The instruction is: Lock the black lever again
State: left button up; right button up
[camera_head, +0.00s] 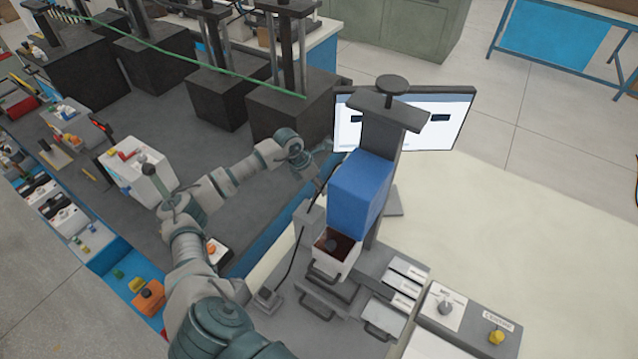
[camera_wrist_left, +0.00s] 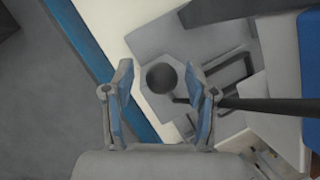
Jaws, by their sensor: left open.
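My left gripper (camera_head: 322,158) is at the left side of the blue-topped press unit (camera_head: 361,190) in the head view. In the left wrist view its two fingers (camera_wrist_left: 159,80) are apart, with nothing gripped. A dark round knob (camera_wrist_left: 161,77), perhaps the end of the black lever, shows in the gap between the fingertips. I cannot tell how far beyond the tips it is. A black bar (camera_wrist_left: 268,104) runs to the right from near the right finger. In the head view the knob is hidden or too small to tell. My right gripper is not in view.
A monitor (camera_head: 450,125) stands behind the unit. Drawers with handles (camera_head: 325,275) and a control box with a yellow knob (camera_head: 495,337) are in front. Black machine blocks (camera_head: 285,118) stand at the back left. The pale table (camera_head: 500,215) is clear to the right.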

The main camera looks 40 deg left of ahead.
pick_arm(q)
jog(key=shift+w+d+f, duration=0.1)
jog(key=shift+w+f, duration=0.1)
jog(key=shift+f, duration=0.3)
jog(key=shift+r, duration=0.1)
grip_shut()
